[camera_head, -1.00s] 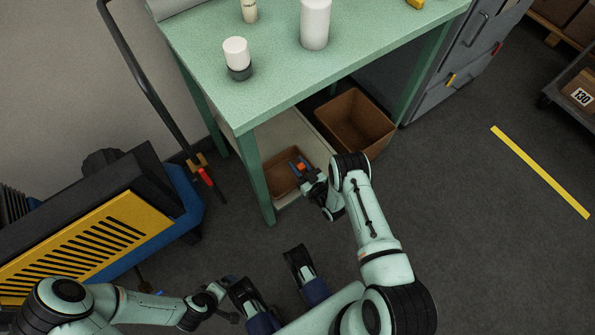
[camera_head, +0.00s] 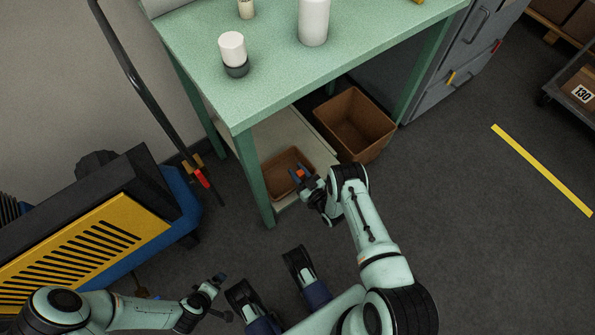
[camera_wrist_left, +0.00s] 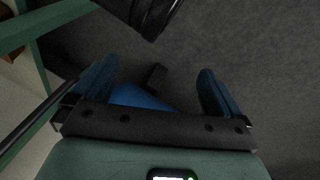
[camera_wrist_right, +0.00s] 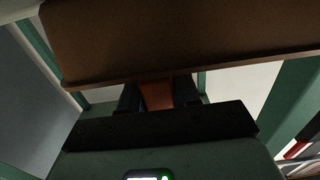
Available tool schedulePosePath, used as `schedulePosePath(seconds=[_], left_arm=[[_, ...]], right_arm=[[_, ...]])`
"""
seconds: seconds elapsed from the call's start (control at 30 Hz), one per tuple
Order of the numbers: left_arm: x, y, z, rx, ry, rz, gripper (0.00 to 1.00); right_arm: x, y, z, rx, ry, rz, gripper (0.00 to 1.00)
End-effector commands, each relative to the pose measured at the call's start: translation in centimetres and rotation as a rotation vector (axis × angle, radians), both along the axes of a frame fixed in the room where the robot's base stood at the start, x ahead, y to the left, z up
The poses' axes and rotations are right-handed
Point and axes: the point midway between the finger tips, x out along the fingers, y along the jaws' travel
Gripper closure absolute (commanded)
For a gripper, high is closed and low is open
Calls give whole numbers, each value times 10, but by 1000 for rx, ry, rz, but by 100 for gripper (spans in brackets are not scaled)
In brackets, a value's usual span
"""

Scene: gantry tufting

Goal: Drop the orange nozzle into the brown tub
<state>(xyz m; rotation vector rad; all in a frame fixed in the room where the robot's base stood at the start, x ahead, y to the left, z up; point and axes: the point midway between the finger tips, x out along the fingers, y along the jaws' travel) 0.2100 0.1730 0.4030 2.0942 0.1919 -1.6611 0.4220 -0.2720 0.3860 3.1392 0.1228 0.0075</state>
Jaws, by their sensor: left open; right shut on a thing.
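The orange nozzle (camera_head: 300,173) is between the fingers of my right gripper (camera_head: 302,174), at the small brown tub (camera_head: 270,178) on the low shelf. I cannot tell from the head view how far the nozzle is inside the rim. In the right wrist view the nozzle (camera_wrist_right: 157,95) shows as an orange patch between the dark fingers, and a brown wall (camera_wrist_right: 190,40) fills the top. A larger brown tub (camera_head: 378,135) stands to the right, under the table. My left gripper (camera_head: 219,281) is low at the left; its fingers are apart and empty in the left wrist view (camera_wrist_left: 157,88).
The green table (camera_head: 270,85), with a white cylinder (camera_head: 313,20) and a white-and-dark jar (camera_head: 233,50), overhangs the shelf (camera_head: 290,130). Its front leg (camera_head: 253,180) is left of the small tub. A yellow-and-blue machine (camera_head: 90,235) stands at the left.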

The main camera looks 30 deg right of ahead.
Motion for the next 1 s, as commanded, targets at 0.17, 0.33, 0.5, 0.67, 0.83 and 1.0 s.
schedulePosePath(seconds=[0.17, 0.33, 0.5, 0.67, 0.83, 1.0], left_arm=[[5, 3, -3, 6, -12, 5, 0], [6, 4, -4, 9, -16, 7, 0], [6, 3, -3, 7, -15, 7, 0], [6, 3, -3, 8, -15, 6, 0], [-1, 0, 2, 0, 1, 0, 0], [-17, -9, 14, -22, 43, -18, 0]], right_arm=[[0, 0, -4, 0, 0, 0, 100], [0, 0, -5, 0, -1, 0, 100], [0, 0, -5, 0, 0, 0, 43], [0, 0, -5, 0, 0, 0, 43], [0, 0, 3, 0, -1, 0, 43], [-21, -2, 9, 2, 5, -1, 43]])
